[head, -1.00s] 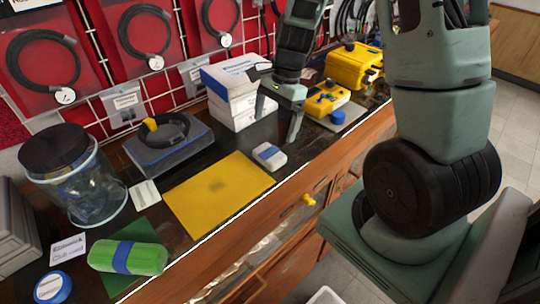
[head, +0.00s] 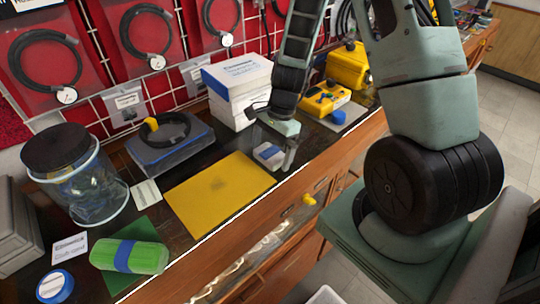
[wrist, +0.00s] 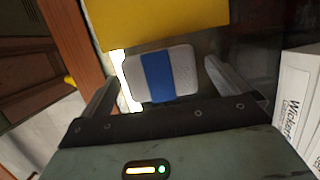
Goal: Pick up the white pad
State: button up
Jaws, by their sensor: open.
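The white pad (head: 266,156) with a blue band lies on the dark bench top, just right of the yellow mat. My gripper (head: 272,147) is above it, and a finger partly hides the pad in the head view. In the wrist view the pad (wrist: 160,74) shows whole between the two spread fingers of my gripper (wrist: 160,82), toward their tips. The fingers are open, with a gap visible on the right side; I cannot tell the exact height above the pad.
The yellow mat (head: 215,195) lies left of the pad. White boxes (head: 234,92) stand behind the gripper, and a yellow device (head: 322,98) is to the right. A green roll (head: 128,256) lies at the front left. The bench's front edge is close to the pad.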

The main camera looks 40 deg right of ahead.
aim_at(271, 151)
jog(key=c, duration=1.1)
notch_tip(271, 151, up, 10)
jog(key=shift+o, duration=1.3)
jog(key=shift+c, duration=0.4)
